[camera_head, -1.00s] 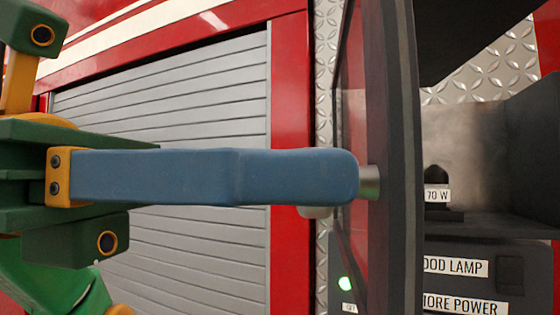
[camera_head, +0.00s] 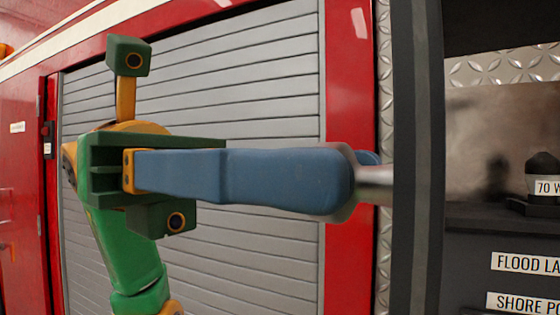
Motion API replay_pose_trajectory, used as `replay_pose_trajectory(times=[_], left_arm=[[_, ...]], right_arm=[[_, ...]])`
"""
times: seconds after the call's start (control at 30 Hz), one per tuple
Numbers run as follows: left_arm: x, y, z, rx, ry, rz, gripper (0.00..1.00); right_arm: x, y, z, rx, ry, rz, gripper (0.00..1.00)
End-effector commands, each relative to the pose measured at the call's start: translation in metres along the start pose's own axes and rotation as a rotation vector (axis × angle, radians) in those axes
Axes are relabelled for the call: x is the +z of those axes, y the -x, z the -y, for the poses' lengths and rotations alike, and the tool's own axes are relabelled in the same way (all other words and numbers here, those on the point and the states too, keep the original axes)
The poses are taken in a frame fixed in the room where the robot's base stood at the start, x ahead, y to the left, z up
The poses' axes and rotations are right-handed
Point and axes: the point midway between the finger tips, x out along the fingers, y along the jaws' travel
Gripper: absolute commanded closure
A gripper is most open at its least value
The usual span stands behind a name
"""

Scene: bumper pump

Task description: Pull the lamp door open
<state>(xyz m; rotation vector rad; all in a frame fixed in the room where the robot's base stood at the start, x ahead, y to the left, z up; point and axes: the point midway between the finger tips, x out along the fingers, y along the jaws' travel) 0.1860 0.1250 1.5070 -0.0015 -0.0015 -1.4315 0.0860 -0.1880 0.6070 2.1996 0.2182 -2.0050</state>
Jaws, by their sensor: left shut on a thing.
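The lamp door (camera_head: 415,160) shows nearly edge-on as a tall dark panel right of centre. It stands open, with the dark compartment in view to its right. A metal knob (camera_head: 375,185) sticks out from its left side. My left gripper (camera_head: 345,180), with blue fingers, reaches in from the left and is shut on the knob. The near finger hides most of the knob, and only a bit of the far finger shows behind it. My right gripper is not in view.
Inside the compartment are a small dark fitting with a "70 W" label (camera_head: 546,188) and a panel with a "FLOOD LA..." label (camera_head: 525,263). A grey roller shutter (camera_head: 270,75) in a red frame (camera_head: 350,100) stands behind my left arm.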

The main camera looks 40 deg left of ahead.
Motion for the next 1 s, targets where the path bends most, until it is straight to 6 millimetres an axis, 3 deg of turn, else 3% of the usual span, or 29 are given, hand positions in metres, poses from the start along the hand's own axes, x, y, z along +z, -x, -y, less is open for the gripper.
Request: replay_pose_trajectory(times=[0.27, 0.3, 0.4, 0.73, 1.0], left_arm=[[-0.001, 0.0, 0.0, -0.001, 0.0, -0.003, 1.0], [-0.001, 0.0, 0.0, -0.001, 0.0, -0.003, 0.63], [-0.001, 0.0, 0.0, -0.001, 0.0, -0.003, 0.38], [0.0, 0.004, 0.0, 0.0, 0.001, 0.001, 0.38], [0.002, 0.058, 0.0, 0.001, 0.002, 0.001, 0.38]], right_arm=[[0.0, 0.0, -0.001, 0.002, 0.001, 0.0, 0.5], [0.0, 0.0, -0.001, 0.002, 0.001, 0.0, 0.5], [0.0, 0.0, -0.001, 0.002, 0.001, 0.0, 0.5], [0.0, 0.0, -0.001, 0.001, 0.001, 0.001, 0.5], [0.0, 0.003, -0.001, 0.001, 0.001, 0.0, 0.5]])
